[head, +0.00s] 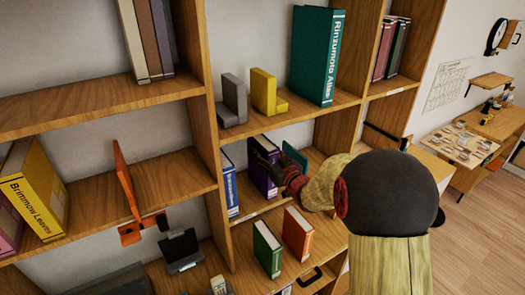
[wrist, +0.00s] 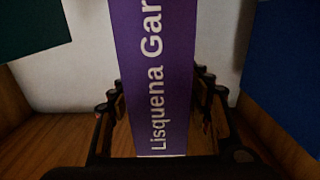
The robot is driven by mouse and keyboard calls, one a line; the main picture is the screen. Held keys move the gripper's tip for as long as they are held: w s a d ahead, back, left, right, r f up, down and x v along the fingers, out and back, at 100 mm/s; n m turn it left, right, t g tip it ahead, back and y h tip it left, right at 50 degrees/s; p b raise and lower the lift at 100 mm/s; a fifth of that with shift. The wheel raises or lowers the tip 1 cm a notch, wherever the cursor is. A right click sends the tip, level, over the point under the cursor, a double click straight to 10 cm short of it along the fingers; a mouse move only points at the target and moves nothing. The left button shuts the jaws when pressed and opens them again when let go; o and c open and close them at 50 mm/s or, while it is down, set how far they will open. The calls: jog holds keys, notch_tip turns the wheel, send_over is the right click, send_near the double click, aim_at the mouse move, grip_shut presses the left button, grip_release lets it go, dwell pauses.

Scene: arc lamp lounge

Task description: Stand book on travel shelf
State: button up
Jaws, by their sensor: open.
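A purple book (head: 261,178) stands upright in a middle compartment of the wooden shelf unit. In the wrist view the spine of the purple book (wrist: 155,60) reads "Lisquena Gar" before the frame cuts it off. My gripper (head: 276,170) reaches into this compartment. In the wrist view my gripper (wrist: 160,92) is open, with one finger on each side of the book. Small gaps seem to show beside the spine; contact cannot be told. No shelf label for travel can be read.
A blue book (head: 229,187) stands left of the purple one and a teal book (head: 294,157) right of it. Grey (head: 233,98) and yellow (head: 264,90) bookends and a teal "Rinzumola Atlas" (head: 316,55) are above. Green (head: 267,248) and orange (head: 298,233) books stand below.

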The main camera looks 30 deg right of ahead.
jog(key=s, duration=1.2)
jog(key=shift+d+r, duration=0.1)
jog(key=shift+d, duration=0.1)
jog(key=shift+w+a+r+g+h, duration=0.15)
jog(key=shift+w+r+g+h, duration=0.25)
jog(key=shift+r+g+h, duration=0.15)
jog(key=s+a+g, duration=0.5)
jog(key=s+a, duration=0.4)
jog(key=s, duration=0.4)
jog(key=s+a+g, duration=0.6)
jog(key=s+a, duration=0.4)
jog(key=s, duration=0.3)
jog(key=shift+s+a+f, duration=0.25)
jog(key=shift+s+f, duration=0.05)
jog(key=shift+y, duration=0.25)
notch_tip(320, 180, down, 10)
jog(key=b, duration=1)
